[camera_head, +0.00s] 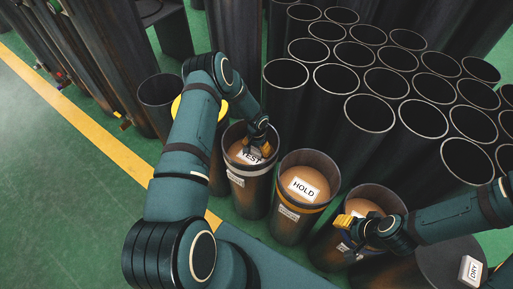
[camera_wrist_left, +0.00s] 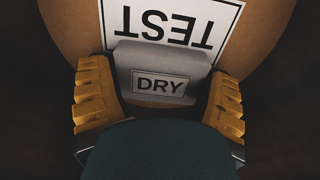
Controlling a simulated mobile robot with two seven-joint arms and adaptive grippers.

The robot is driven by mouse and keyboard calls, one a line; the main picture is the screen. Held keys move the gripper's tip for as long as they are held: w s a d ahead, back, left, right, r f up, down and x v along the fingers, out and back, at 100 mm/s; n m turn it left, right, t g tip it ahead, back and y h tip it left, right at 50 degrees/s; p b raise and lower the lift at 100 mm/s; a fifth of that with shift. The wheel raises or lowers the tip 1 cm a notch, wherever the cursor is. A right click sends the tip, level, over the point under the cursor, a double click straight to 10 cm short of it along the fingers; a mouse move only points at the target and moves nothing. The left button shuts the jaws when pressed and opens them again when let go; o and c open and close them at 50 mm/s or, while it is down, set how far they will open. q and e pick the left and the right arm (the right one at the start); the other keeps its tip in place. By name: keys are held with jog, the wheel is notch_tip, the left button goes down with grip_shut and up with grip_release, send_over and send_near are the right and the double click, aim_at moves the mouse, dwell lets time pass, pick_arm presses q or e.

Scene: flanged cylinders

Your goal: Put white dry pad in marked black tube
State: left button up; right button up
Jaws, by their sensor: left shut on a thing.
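My left gripper (camera_head: 256,147) reaches down into the mouth of a black tube (camera_head: 248,193) whose brown inside bears a white TEST label. In the left wrist view its yellow fingers (camera_wrist_left: 158,105) are shut on a pale pad (camera_wrist_left: 160,62) marked DRY, which lies over part of the TEST label (camera_wrist_left: 170,22). I cannot tell whether the pad touches the surface below. A second black tube (camera_head: 300,218) with a HOLD label and a light band stands beside it. My right gripper (camera_head: 350,225) is at a third brown-filled tube (camera_head: 392,196); its jaw opening is unclear.
Another white DRY block (camera_head: 470,270) sits on a dark round top (camera_head: 440,262) at lower right. Many empty black tubes (camera_head: 370,113) crowd the back right. A yellow-topped cylinder (camera_head: 178,105) is partly behind my left arm. Green floor (camera_head: 55,190) is clear at left.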

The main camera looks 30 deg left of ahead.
aim_at(257, 148)
pick_arm(q)
jog(key=o, duration=0.9)
jog(key=shift+f, duration=0.1)
jog(key=shift+c, duration=0.2)
notch_tip(257, 148, up, 12)
jog(key=p, duration=0.3)
jog(key=s+d+h, duration=0.1)
jog(key=s+d, duration=0.1)
jog(key=d, duration=0.3)
jog(key=s+d+r+h, duration=0.1)
jog(key=s+d, duration=0.2)
jog(key=d, duration=0.2)
jog(key=s+d+r+h, duration=0.1)
jog(key=s+d, duration=0.2)
jog(key=d, duration=0.2)
jog(key=shift+s+n+t, duration=0.1)
jog(key=shift+n+t, duration=0.2)
jog(key=shift+t, duration=0.1)
jog(key=s+d+r+n, duration=0.1)
jog(key=s+d+r, duration=0.1)
jog(key=s, duration=0.4)
jog(key=s+d+r, duration=0.2)
jog(key=s+d, duration=0.3)
jog(key=shift+s+n+t+h, duration=0.4)
